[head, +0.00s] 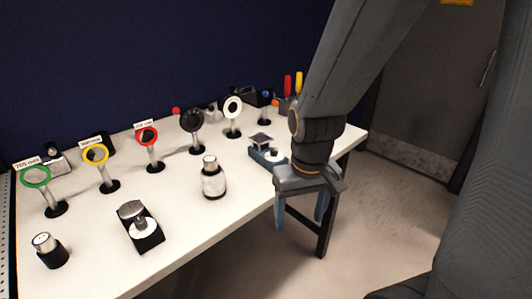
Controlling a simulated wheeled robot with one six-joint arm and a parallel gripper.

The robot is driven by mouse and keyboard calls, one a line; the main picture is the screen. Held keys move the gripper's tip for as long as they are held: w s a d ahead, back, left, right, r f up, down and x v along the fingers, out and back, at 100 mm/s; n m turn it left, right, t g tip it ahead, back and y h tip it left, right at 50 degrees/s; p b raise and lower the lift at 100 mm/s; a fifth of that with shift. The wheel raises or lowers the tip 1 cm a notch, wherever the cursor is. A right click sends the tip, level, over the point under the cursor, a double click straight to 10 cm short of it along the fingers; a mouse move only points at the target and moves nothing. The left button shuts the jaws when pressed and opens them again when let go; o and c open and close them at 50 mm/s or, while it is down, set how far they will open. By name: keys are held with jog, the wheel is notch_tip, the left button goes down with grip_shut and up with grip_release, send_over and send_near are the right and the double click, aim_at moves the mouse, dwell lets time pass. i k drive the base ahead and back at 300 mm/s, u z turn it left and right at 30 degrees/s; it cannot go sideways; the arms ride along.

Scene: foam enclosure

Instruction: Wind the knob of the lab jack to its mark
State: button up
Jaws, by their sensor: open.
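A blue-grey device with a small square plate on top (262,152) stands near the right end of the white table. It looks like the lab jack, though I cannot be sure at this size. A pale round part shows on its right side, close to my arm; I cannot make out a mark. My gripper (300,213) points down with its two bluish fingers apart and nothing between them. It appears in front of the table's right front edge, to the right of and nearer than the device. My wrist may hide part of the device's right side.
The white table (185,245) holds several ringed posts, including a green one (36,177) and a red one (148,137). A silver-topped bottle (212,178) and a black-based device with a knob (139,226) stand nearer. Open floor (400,220) lies right.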

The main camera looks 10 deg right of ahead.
aim_at(274, 152)
jog(key=k, duration=1.15)
jog(key=z, duration=0.7)
jog(key=i, duration=0.95)
jog(key=u, duration=0.45)
jog(key=i, duration=0.6)
jog(key=u, duration=0.6)
